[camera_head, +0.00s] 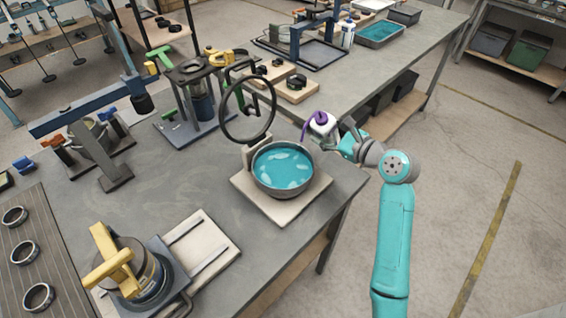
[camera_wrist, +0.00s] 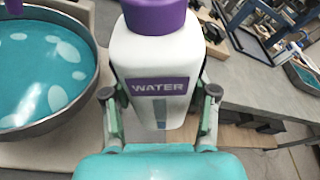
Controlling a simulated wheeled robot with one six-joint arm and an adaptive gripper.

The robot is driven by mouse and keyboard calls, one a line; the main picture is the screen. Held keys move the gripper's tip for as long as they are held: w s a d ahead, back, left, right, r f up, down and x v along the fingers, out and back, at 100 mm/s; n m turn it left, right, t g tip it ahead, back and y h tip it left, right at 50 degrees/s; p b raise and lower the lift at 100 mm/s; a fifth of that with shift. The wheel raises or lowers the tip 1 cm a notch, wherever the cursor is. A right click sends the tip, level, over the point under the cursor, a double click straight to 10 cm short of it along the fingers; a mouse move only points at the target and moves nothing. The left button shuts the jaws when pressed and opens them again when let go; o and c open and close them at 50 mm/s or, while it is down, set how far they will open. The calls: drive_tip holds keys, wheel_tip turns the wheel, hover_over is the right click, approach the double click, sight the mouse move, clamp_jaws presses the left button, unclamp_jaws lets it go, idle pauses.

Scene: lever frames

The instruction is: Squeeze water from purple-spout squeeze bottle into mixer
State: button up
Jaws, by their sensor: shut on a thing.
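The squeeze bottle is white with a purple cap and spout and a purple "WATER" label. In the wrist view the bottle (camera_wrist: 160,60) stands between the fingers of my gripper (camera_wrist: 160,105), which is shut on its sides. In the head view the bottle (camera_head: 323,126) is at the right of the mixer, and its purple spout (camera_head: 304,132) bends toward the bowl. The mixer bowl (camera_head: 283,170) is a round grey pan holding teal liquid with pale patches, on a light base plate. It also shows at the left of the wrist view (camera_wrist: 75,103). My gripper (camera_head: 340,135) is partly hidden in the head view.
A black ring wheel (camera_head: 247,110) stands upright behind the bowl. A lever press (camera_head: 190,95) is farther back left, and a yellow-handled device (camera_head: 130,265) is at front left. A second bench (camera_head: 400,60) with a teal tray (camera_head: 381,33) is behind. Floor at right is clear.

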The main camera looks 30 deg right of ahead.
sight(336, 124)
drive_tip(key=shift+r, duration=2.05)
